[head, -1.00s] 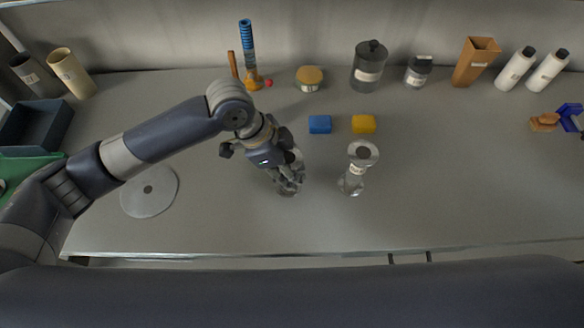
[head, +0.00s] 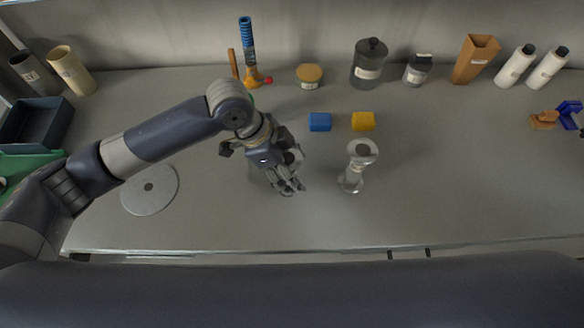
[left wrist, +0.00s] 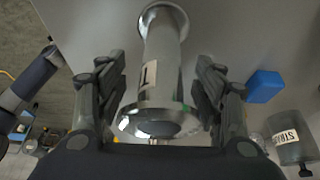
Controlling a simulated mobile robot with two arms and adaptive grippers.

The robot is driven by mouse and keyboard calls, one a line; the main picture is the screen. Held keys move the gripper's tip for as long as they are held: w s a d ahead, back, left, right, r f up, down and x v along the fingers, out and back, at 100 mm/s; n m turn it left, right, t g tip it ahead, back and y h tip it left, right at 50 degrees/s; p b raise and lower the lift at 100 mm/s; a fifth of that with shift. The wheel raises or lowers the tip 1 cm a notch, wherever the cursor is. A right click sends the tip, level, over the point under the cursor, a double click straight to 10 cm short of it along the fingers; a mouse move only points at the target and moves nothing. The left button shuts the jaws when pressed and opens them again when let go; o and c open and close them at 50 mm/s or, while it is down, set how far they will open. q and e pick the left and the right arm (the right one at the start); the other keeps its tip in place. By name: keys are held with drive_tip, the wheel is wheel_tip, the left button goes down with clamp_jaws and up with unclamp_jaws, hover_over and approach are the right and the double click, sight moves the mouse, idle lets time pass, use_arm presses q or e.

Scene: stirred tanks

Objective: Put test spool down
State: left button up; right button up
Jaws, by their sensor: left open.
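The test spool (head: 357,165) is a shiny metal spool with a flange at each end and a small label. In the head view it stands upright on the grey bench, right of my left gripper (head: 288,188), with a clear gap between them. In the left wrist view the spool (left wrist: 158,75) appears framed between the two spread fingers of the left gripper (left wrist: 160,95), its upper flange towards me. My left gripper is open and holds nothing that I can see. My right gripper is not in view.
A blue block (head: 320,122) and a yellow block (head: 363,121) lie behind the spool. A flat round disc (head: 150,190) lies at left. Jars, including a grey jar (head: 369,64), and bottles line the back wall. The bench (head: 460,180) is clear to the right.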

use_arm(q)
drive_tip(key=b+v, duration=0.1)
drive_tip(key=v, duration=1)
drive_tip(key=shift+a+r, duration=0.15)
drive_tip(key=shift+r, duration=0.1)
drive_tip(key=shift+s, duration=0.1)
